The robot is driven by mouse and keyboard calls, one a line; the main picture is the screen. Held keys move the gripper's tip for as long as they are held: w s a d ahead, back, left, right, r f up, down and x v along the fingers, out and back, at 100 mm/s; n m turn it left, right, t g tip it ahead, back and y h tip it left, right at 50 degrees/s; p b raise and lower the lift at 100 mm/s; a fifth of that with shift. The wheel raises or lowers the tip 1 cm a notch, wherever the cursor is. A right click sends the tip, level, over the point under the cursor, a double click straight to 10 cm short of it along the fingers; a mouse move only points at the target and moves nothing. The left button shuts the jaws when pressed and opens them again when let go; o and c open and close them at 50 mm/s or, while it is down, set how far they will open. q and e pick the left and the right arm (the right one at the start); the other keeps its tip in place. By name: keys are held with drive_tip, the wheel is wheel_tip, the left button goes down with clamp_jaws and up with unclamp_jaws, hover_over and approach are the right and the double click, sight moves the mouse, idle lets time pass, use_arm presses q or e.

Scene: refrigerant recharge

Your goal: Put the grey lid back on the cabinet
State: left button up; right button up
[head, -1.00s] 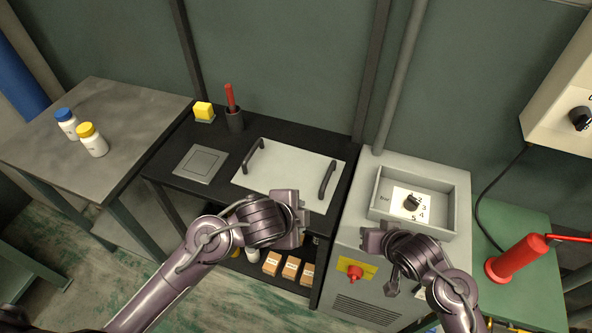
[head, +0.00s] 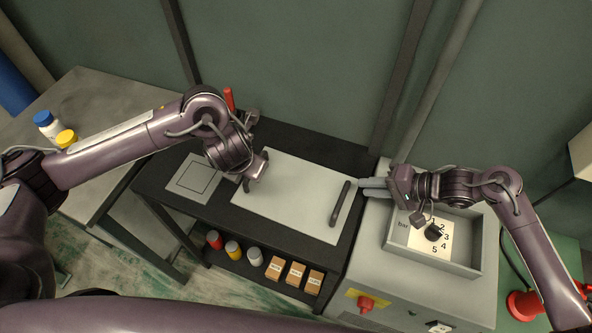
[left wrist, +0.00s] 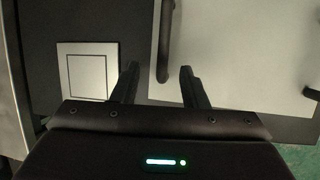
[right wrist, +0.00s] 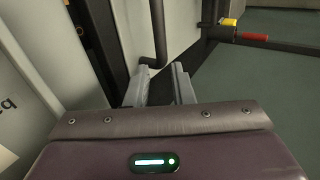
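The grey lid (head: 290,195), a flat plate with two dark bar handles, lies on the black bench. My left gripper (head: 256,172) is above its left end and hides most of that handle. In the left wrist view, my open left fingers (left wrist: 159,67) are either side of the left handle (left wrist: 164,45), apart from it. My right gripper (head: 373,188) points left towards the right handle (head: 340,204), just short of it. In the right wrist view its fingers (right wrist: 160,67) are open with the handle (right wrist: 160,40) ahead between them. The grey cabinet (head: 400,285) has an open-topped recess with a dial (head: 434,232).
The black bench (head: 300,143) has a square pad (head: 194,178) left of the lid and several jars and boxes on its shelf. A red-handled tool (head: 229,99) stands behind. A red switch (head: 366,304) is on the cabinet front. Bottles stand on the left table (head: 95,95).

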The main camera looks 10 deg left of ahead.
sight(346, 189)
use_arm(q)
drive_tip(key=shift+s+d+f, duration=0.2)
drive_tip(key=shift+d+f, duration=0.15)
drive_tip(key=shift+f, duration=0.25)
use_arm(e)
drive_tip(key=shift+s+a+f, duration=0.3)
drive_tip(key=shift+s+a, duration=0.15)
drive_tip(key=shift+a, duration=0.25)
use_arm(q)
drive_tip(key=x, duration=0.4)
drive_tip(key=shift+a, duration=0.35)
use_arm(e)
drive_tip(key=x, duration=0.4)
use_arm(q)
drive_tip(key=shift+x, duration=1)
use_arm(e)
drive_tip(key=shift+x, duration=0.9)
use_arm(q)
drive_tip(key=shift+w+r, duration=0.1)
drive_tip(key=c, duration=0.4)
use_arm(e)
drive_tip(key=c, duration=0.4)
use_arm(q)
clamp_jaws()
use_arm(e)
clamp_jaws()
